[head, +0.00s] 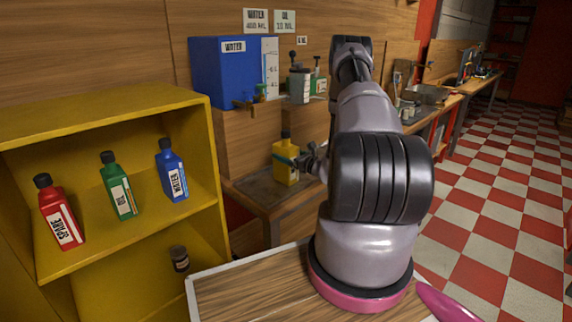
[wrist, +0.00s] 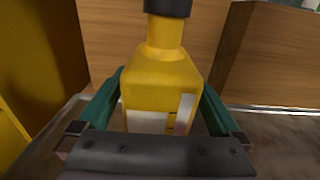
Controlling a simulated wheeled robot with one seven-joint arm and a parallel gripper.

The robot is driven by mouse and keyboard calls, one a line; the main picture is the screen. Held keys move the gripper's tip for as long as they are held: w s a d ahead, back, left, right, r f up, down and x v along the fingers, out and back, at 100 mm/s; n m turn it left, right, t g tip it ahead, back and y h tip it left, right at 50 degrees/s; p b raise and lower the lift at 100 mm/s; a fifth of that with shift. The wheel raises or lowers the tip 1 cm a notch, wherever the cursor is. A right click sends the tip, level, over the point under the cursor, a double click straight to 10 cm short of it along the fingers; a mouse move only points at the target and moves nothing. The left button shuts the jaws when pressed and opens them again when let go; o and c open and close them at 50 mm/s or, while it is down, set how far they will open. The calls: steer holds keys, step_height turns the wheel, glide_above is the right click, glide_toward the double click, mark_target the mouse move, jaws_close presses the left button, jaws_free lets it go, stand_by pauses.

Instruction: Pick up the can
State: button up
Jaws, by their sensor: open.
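The can is a yellow bottle-shaped container with a dark cap and a pale label. In the head view the yellow can (head: 284,163) stands upright on a low bench below the blue water tank. In the wrist view the can (wrist: 162,85) fills the middle, its lower part hidden behind the gripper's body. My gripper (wrist: 163,100) has its two green fingers on either side of the can. The jaws are open around it. In the head view my gripper (head: 297,160) is at the can, mostly hidden by my arm.
A yellow shelf (head: 120,105) at left holds red (head: 60,213), green (head: 118,187) and blue (head: 171,170) bottles, with a small dark jar (head: 179,259) below. A blue water tank (head: 222,72) is above the can. Checkered floor (head: 490,215) is clear at right.

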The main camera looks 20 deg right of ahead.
steer(key=c, duration=1.4)
